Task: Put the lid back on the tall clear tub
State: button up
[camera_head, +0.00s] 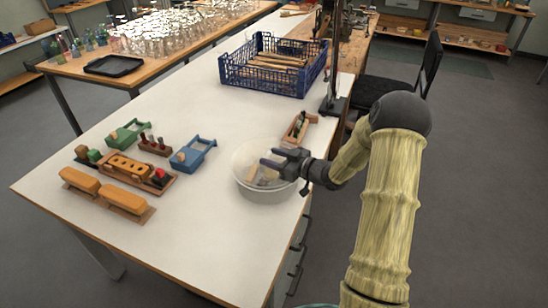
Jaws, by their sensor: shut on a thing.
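A round whitish, partly see-through tub (268,196) stands near the right edge of the white table. Its height is hard to judge, and I cannot make out a separate lid. My gripper (269,158) reaches in from the right, with its dark fingers over the tub's mouth. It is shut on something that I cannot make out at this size. A pale tan piece (269,176) shows inside the tub's outline, below the fingers. My gripper hides part of the right rim.
A blue crate (262,83) holds wooden pieces behind. A small wooden tray (299,128) lies close behind my gripper. Blue (193,153) and green (127,134) holders and orange-brown blocks (127,198) stand left. The front middle of the table is clear.

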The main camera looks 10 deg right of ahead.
dwell(0.8)
jog(key=o, duration=1.5)
jog(key=shift+r+p, duration=2.9)
jog(key=shift+r, duration=0.6)
grip_shut()
